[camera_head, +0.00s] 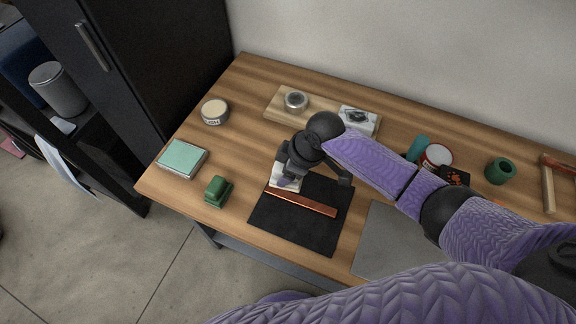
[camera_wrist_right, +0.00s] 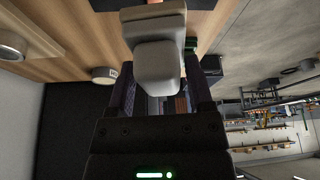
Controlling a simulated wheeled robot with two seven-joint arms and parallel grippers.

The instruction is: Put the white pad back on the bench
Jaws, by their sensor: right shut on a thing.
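The white pad (camera_head: 284,177) shows below my right gripper (camera_head: 312,180) in the head view, over the upper left corner of the black mat (camera_head: 295,232). My right gripper is shut on the pad. In the right wrist view a pale block of the pad (camera_wrist_right: 158,66) sits between the fingers, with a wider white part behind it. The gripper hides part of the pad in the head view. I cannot tell whether the pad touches the surface or hangs just above it. My left gripper is not in view.
A copper-coloured bar (camera_head: 302,203) lies on the mat close to the pad. A green block (camera_head: 217,190), a mint-topped box (camera_head: 182,158) and a round tin (camera_head: 215,112) stand on the wooden bench (camera_head: 247,133) to the left. A grey plate (camera_head: 385,245) lies right.

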